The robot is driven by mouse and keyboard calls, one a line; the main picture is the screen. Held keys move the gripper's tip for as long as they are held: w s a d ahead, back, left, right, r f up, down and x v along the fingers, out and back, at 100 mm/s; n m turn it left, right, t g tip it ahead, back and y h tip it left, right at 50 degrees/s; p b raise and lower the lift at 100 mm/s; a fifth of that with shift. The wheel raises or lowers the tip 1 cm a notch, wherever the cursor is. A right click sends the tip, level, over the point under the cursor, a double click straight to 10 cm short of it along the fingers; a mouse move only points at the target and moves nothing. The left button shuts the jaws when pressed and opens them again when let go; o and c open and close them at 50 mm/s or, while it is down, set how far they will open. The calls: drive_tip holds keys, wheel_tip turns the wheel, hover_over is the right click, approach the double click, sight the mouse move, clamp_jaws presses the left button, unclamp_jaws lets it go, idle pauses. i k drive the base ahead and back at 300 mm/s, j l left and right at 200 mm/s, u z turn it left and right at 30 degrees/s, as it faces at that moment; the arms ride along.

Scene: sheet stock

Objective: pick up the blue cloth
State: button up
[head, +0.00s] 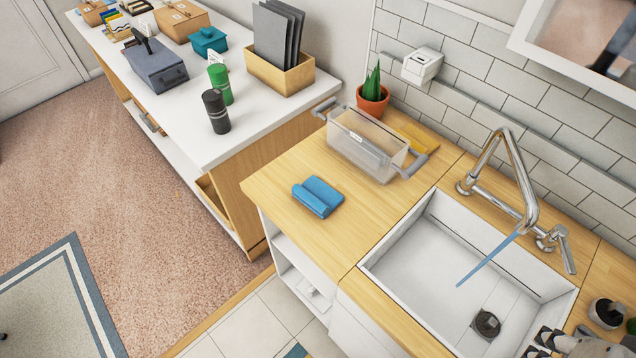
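The blue cloth (318,198) lies folded on the wooden countertop (365,225), left of the sink and near the counter's left edge. Its left part looks rolled or folded over, and nothing covers it. What seems to be my gripper (546,343) shows only in part at the bottom right corner, by the sink's near right rim. It is far from the cloth and apart from it. Its fingers are cut off and too unclear to show whether they are open.
A clear bin (366,145) with grey handles stands behind the cloth, near a potted cactus (373,98). The white sink (440,245) with a tall faucet (520,180) and a blue stream lies right of it. Counter around the cloth is clear. A white table (165,105) stands left.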

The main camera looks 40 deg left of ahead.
sight(318, 193)
drive_tip(key=u, duration=1.8)
drive_tip(key=i+j+z, duration=0.3)
drive_tip(key=j, duration=0.25)
drive_tip(key=i+j+z, duration=0.3)
drive_tip(key=j, duration=0.35)
drive_tip(key=i+j+z, duration=0.15)
drive_tip(key=i+j, duration=0.1)
drive_tip(key=j, duration=0.1)
